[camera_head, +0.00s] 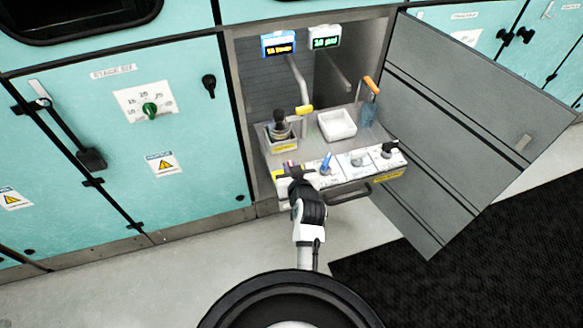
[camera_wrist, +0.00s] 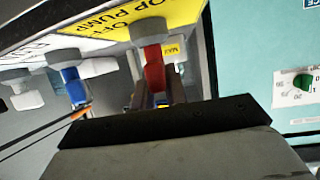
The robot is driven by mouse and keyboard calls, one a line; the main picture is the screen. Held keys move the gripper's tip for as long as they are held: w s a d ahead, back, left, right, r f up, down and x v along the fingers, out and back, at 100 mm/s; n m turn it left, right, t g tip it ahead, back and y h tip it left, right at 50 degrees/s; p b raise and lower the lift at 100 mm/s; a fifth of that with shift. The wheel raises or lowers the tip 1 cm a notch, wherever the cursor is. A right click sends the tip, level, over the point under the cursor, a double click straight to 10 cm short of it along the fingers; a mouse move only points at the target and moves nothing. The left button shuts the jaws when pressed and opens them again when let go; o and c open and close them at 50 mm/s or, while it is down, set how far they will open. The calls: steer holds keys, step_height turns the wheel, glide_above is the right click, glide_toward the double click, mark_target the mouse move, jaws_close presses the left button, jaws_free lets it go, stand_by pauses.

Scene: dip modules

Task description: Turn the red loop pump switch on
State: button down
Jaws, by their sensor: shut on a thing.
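In the head view my gripper (camera_head: 296,178) is at the left end of the switch panel (camera_head: 342,177) and covers most of the red switch.
A blue switch (camera_head: 326,163) sits just right, then a grey-white one (camera_head: 357,160) and a black one (camera_head: 387,150). A drawer-like handle (camera_head: 347,194) lies below. An open grey door (camera_head: 450,130) stands to the right. Two displays (camera_head: 278,43) (camera_head: 325,37) hang above.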

steer(key=shift+n+g+y+b, duration=0.3)
steer(key=shift+n+y, duration=0.3)
steer(key=shift+y, duration=0.1)
steer(key=c, duration=1.4)
jaws_free()
steer(key=shift+s, duration=0.1)
